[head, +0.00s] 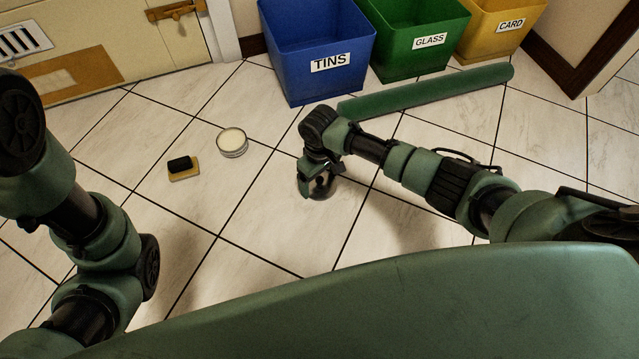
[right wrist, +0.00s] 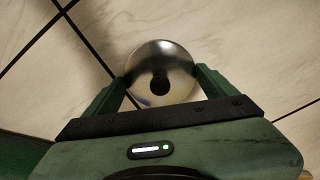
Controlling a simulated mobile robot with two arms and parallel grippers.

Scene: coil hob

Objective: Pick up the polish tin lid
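The polish tin lid is a shiny round metal disc (right wrist: 161,60) in the right wrist view, with a dark reflection in its middle. It also shows in the head view (head: 322,187), partly hidden by my right gripper. My right gripper (right wrist: 161,82) points down at the floor, its green fingers on opposite sides of the lid. I see no gap between either finger and the rim, so it looks shut on the lid. I cannot tell whether the lid touches the floor. My left arm shows at the left of the head view, but its gripper is out of view.
An open round tin (head: 232,142) and a small black-and-tan brush or block (head: 183,168) lie on the tiles to the left. A long green bar (head: 430,92) lies before the blue TINS bin (head: 318,50), green GLASS bin (head: 415,38) and yellow CARD bin (head: 500,25).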

